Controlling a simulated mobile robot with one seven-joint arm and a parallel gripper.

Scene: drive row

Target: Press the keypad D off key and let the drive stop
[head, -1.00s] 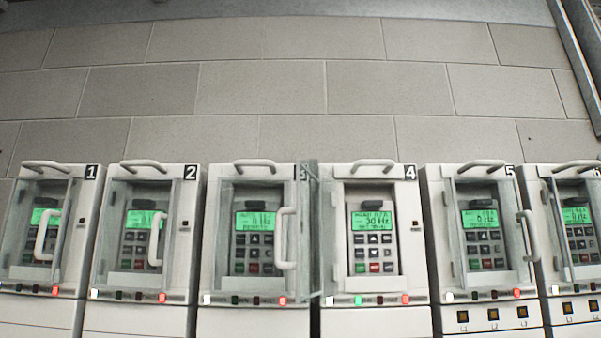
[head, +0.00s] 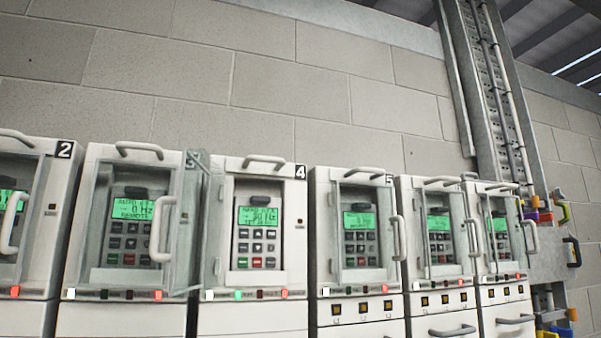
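Cabinet 4 (head: 213,180) stands in the middle of the row with its clear cover (head: 207,235) swung open to the left. Its keypad (head: 257,250) is exposed, with a lit green display (head: 258,217) that seems to read about 30 Hz. Small dark, red and other keys sit below the display; their labels are too small to read. No letter D can be made out on any keypad. Below it a green lamp (head: 238,295) and a red lamp (head: 284,294) are lit. My gripper is not in view.
Cabinet 3 (head: 97,215) on the left and cabinet 5 (head: 320,230) on the right have closed covers with protruding handles. More cabinets continue both ways. A vertical cable tray (head: 490,90) and coloured padlocks (head: 545,213) are at the right.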

